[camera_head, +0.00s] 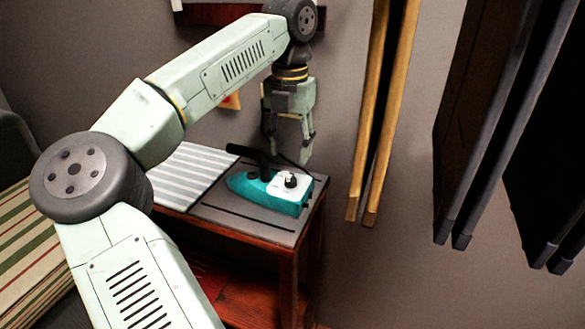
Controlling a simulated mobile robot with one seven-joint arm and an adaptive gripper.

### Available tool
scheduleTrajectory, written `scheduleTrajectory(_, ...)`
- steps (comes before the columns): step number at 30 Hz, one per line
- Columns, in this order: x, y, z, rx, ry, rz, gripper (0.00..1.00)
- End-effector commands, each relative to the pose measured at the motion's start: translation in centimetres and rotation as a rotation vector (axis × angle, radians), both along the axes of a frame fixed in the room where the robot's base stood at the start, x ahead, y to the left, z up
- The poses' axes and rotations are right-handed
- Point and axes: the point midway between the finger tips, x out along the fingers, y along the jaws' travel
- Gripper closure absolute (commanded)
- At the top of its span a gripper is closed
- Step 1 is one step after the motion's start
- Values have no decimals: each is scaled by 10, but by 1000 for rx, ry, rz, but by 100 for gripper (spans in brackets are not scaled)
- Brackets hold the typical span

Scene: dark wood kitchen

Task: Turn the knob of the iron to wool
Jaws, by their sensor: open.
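The teal iron (258,191) lies on a grey mat (236,208) on top of a small red-brown wooden table. Its black handle (258,157) is toward the back. A small dark knob (291,180) sits on the iron's white panel (280,187) at the right end. The knob's setting is too small to read. My gripper (288,150) points down just above and behind the iron, with its fingers apart and nothing between them. Its fingertips appear close to the iron, but I cannot tell whether they touch it.
A striped grey-white cloth (185,176) lies on the table left of the iron. Long wooden bars (386,110) and dark panels (500,130) hang at the right. A striped cushioned seat (30,250) is at the lower left. Wall space shows behind the table.

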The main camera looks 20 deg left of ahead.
Motion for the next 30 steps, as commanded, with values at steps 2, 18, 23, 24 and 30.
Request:
scheduleTrajectory(2, -1, 0, -15, -1, 2, -1, 57)
scheduleTrajectory(18, 0, -1, -61, 0, -1, 0, 57)
scheduleTrajectory(23, 0, -1, -61, 0, -1, -1, 59)
scheduleTrajectory(24, 0, -1, -61, 0, -1, -1, 61)
scheduleTrajectory(30, 0, -1, -61, 0, -1, -1, 75)
